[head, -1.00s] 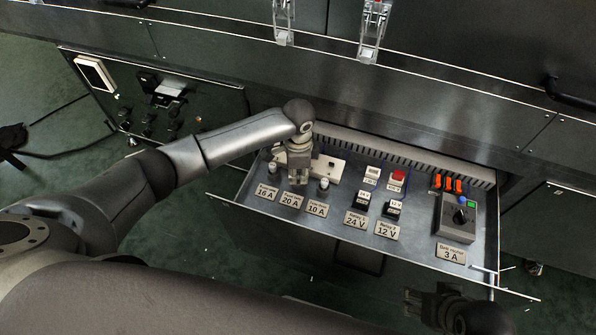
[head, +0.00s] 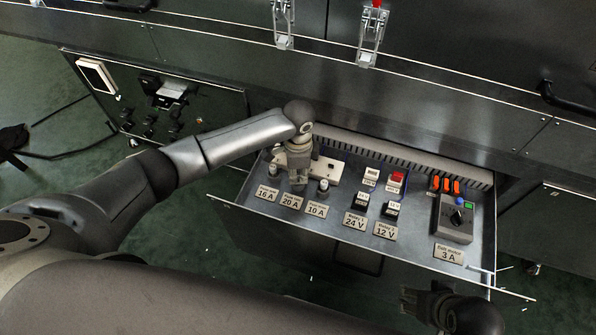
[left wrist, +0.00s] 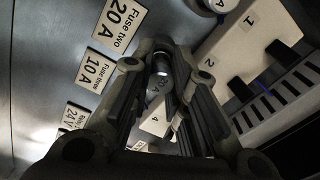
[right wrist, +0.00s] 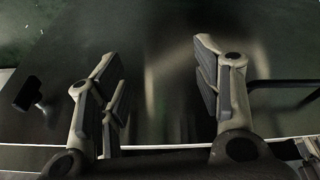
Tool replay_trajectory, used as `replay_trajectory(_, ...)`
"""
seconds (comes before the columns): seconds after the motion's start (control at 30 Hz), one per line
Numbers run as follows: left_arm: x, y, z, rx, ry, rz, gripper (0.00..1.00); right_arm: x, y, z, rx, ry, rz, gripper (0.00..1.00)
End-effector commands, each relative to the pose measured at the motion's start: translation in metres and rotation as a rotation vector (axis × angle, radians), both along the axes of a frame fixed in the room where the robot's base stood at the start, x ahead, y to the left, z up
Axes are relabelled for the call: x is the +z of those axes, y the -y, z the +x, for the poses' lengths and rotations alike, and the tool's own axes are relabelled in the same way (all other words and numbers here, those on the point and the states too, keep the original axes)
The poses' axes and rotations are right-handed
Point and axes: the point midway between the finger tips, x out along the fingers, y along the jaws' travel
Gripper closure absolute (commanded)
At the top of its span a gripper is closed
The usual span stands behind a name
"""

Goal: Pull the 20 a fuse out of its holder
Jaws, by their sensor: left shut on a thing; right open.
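The 20 A fuse (left wrist: 160,82) is a grey cylinder marked "20 A", between the fingers of my left gripper in the left wrist view. My left gripper (head: 299,184) is shut on it, pointing down into the drawer, just behind the "20 A" label (head: 291,201). In the head view the gripper hides this fuse and its holder. I cannot tell whether the fuse still sits in the holder. The 16 A fuse (head: 273,169) and the 10 A fuse (head: 323,186) stand on either side. My right gripper (right wrist: 162,85) is open and empty, outside the drawer at the front.
The open metal drawer (head: 415,250) also holds a white terminal block (head: 328,166), relays (head: 360,202) behind their labels, and a grey box with a black knob (head: 455,228). A slotted strip runs along the back. The dark machine front (head: 420,95) rises behind.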

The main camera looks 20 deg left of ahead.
Motion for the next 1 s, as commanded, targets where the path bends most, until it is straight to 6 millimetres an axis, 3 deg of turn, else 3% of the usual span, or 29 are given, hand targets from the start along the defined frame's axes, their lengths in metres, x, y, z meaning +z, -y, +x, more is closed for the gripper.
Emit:
replay_trajectory(0.47,0.001,0.000,0.000,0.000,0.000,0.000,1.00,-0.002,0.000,0.001,0.000,-0.002,0.000,0.41)
replay_trajectory(1.0,0.007,0.000,0.000,0.000,0.000,0.000,1.00,-0.021,0.000,0.004,0.001,-0.011,-0.002,0.41)
